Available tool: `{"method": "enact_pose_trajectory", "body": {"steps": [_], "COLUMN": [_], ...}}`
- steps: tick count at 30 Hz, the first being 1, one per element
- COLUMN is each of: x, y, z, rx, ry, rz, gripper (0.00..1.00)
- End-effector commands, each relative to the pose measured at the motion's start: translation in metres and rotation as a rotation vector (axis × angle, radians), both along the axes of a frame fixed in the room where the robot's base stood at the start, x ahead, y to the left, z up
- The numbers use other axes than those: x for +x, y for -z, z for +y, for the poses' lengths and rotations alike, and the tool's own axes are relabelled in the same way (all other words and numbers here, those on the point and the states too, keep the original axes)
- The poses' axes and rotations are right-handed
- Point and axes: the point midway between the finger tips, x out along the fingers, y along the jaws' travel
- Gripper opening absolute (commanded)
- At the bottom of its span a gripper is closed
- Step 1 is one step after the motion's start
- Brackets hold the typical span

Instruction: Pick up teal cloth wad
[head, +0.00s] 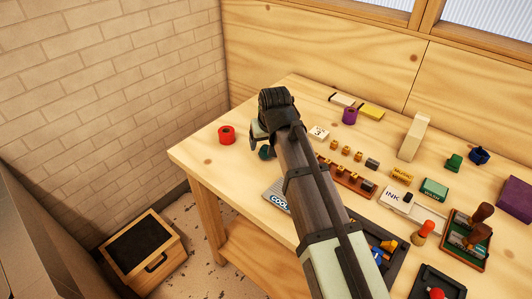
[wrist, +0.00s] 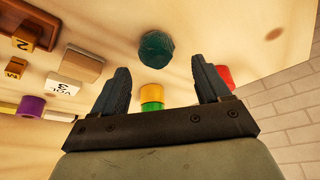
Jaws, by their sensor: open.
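The teal cloth wad (wrist: 156,47) is a small rounded lump on the wooden table, ahead of my gripper (wrist: 165,85) in the wrist view. It lies beyond and roughly between the two dark fingertips, with nothing held between them. In the head view the teal wad (head: 265,153) shows just left of my arm, close by my gripper (head: 259,142), and is partly hidden. My gripper is open and empty.
A red roll (head: 227,135) stands left of my gripper. Yellow (wrist: 151,91) and green (wrist: 151,106) rolls show between the fingers. A "VOL 3" block (wrist: 65,86) and a purple roll (head: 350,116) are nearby. Stamps and ink pads crowd the right; the table's left corner is clear.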

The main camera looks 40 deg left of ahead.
Motion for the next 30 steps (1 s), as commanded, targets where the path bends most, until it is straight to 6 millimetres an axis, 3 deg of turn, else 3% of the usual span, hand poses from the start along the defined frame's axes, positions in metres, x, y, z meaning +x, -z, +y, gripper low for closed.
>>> {"method": "enact_pose_trajectory", "body": {"steps": [10,21,30], "x": [0.005,0.018,0.018], "y": [0.013,0.049,0.051], "z": [0.005,0.017,0.018], "rx": [-0.001,0.000,0.001], "ry": [0.000,0.000,0.000], "rz": [0.001,0.000,-0.001], "gripper": [0.76,0.76,0.73]}}
